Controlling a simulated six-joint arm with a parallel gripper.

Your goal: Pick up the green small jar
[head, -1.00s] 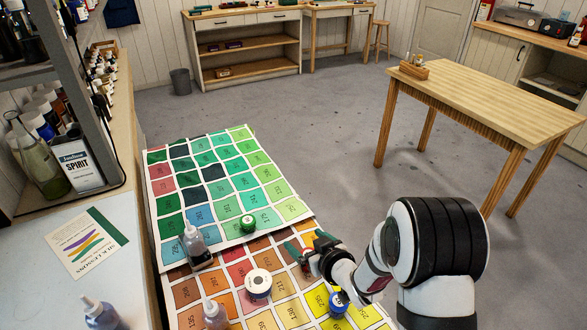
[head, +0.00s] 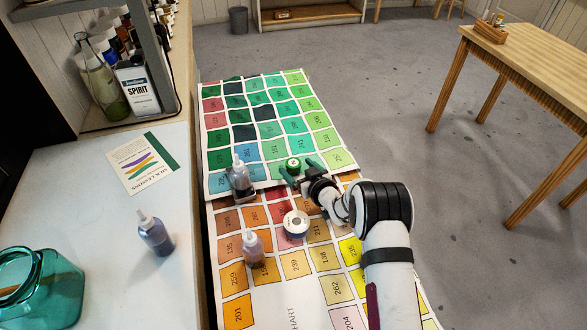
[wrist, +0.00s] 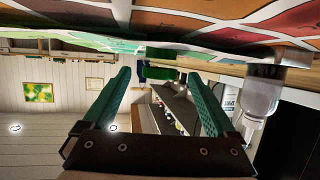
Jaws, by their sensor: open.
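The green small jar (head: 293,164) has a pale lid top and stands on the colour chart, by the lower edge of its green part. My gripper (head: 302,172) is open with its two green fingers pointing at the jar, one finger on each side of the line to it. In the wrist view, which looks upside down, the dark green jar (wrist: 160,74) shows between and just beyond the fingertips (wrist: 160,78). Nothing is held. I cannot tell whether the fingertips overlap the jar's sides.
A dropper bottle (head: 240,180) stands left of the jar; it also shows in the wrist view (wrist: 262,95). A white-topped jar (head: 295,224) and another dropper bottle (head: 254,248) stand nearer. The colour chart (head: 285,292) right of the green jar is clear.

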